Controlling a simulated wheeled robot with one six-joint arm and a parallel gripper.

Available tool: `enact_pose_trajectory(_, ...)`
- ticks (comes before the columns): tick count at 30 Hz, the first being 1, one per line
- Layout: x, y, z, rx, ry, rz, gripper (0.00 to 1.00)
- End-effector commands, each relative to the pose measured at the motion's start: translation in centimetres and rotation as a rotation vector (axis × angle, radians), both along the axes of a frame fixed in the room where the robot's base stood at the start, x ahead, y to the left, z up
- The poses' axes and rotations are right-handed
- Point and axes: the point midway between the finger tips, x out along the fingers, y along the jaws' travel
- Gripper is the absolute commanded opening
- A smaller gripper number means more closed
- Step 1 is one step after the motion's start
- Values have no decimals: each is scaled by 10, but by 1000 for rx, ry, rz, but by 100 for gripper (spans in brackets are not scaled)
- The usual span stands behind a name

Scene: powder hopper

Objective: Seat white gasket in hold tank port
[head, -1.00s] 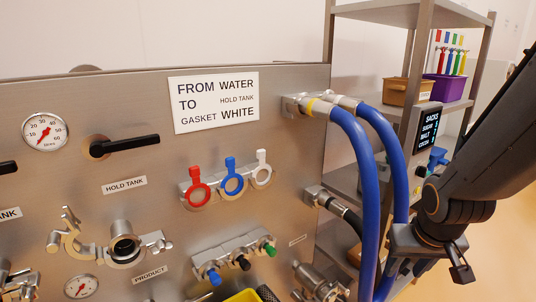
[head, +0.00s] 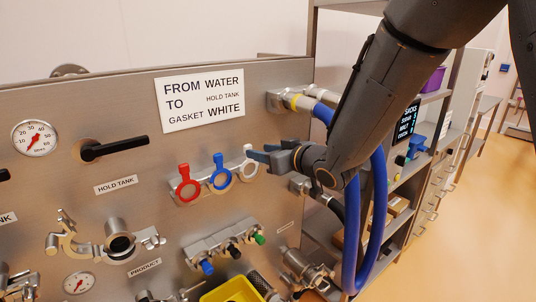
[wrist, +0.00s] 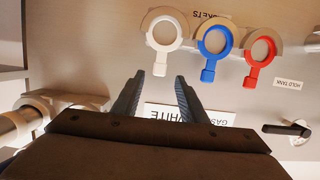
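The white gasket (head: 249,173) hangs on a rack on the steel panel, at the right of a row with a blue gasket (head: 220,178) and a red gasket (head: 185,186). My gripper (head: 259,153) is close by on its right, fingers pointing at it. In the wrist view, the white gasket's tab (wrist: 160,67) lies just beyond and between my open fingertips (wrist: 158,80), with nothing held. The hold tank port (head: 120,243) is at the lower left, below the HOLD TANK label (head: 116,185), with an open clamp (head: 66,240) beside it.
A sign (head: 205,98) above the gaskets reads FROM WATER TO HOLD TANK, GASKET WHITE. Blue hoses (head: 376,230) hang behind my arm. A black-handled valve (head: 115,148) juts out above the port. Colored plugs (head: 234,251) and a yellow bin (head: 232,290) are below.

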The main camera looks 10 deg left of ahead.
Motion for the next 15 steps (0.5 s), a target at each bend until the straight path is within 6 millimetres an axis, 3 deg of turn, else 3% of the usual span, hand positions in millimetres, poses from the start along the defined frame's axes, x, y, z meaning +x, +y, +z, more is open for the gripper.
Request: enact_pose_trajectory(15, 42, 49, -18, 0, 0, -1, 39)
